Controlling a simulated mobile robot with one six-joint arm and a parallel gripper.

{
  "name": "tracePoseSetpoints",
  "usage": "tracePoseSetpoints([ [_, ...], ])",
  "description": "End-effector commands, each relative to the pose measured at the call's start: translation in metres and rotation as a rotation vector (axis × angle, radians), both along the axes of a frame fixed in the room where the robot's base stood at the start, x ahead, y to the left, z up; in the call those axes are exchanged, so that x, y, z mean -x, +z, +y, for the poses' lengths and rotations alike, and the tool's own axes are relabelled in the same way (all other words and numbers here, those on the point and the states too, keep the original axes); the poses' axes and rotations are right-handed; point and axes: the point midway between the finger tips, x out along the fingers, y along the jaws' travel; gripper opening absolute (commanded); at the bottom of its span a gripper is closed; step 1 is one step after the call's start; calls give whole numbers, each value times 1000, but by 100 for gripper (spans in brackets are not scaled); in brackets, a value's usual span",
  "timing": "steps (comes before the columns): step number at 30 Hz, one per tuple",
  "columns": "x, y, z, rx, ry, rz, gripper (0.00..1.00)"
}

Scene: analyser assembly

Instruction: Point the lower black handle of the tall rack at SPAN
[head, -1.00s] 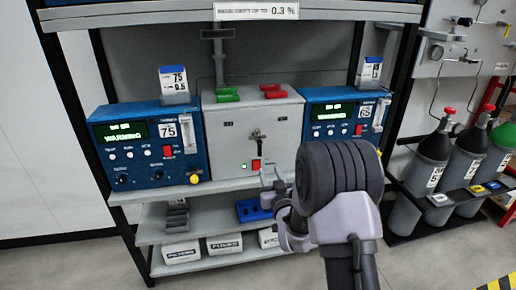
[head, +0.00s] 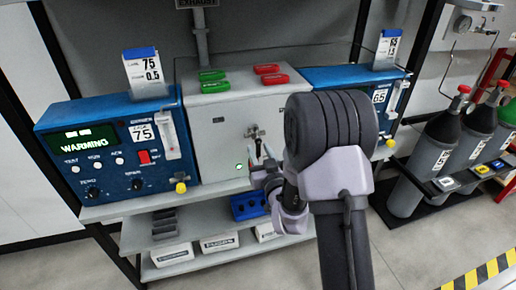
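The tall rack (head: 88,222) is a dark-framed shelf unit. On its middle shelf stands a grey box (head: 212,150) with a small dark handle (head: 252,131) on its front. A small label (head: 218,120) sits at the handle's upper left, too small to read; I cannot make out SPAN. My gripper (head: 264,150) is just in front of the box, below the handle, its fingers apart and apparently empty. The fingers overlap the handle's lower part, so I cannot tell where it points or whether they touch it. My wrist hides the box's right side.
Blue analysers flank the box: the left one (head: 113,172) reads WARMING, the right one (head: 335,77) is partly hidden by my arm. Green (head: 213,87) and red (head: 270,80) blocks lie on the box. Gas cylinders (head: 432,150) stand at right. White bins (head: 170,255) are below.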

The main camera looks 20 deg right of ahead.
Motion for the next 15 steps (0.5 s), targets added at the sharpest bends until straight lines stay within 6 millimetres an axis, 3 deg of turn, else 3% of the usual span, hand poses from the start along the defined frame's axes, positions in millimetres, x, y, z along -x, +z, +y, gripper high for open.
tracePoseSetpoints([
  [3,0,0,0,0,0,0,36],
  [9,0,0,0,0,0,0,0],
  [15,0,0,0,1,0,0,0],
])
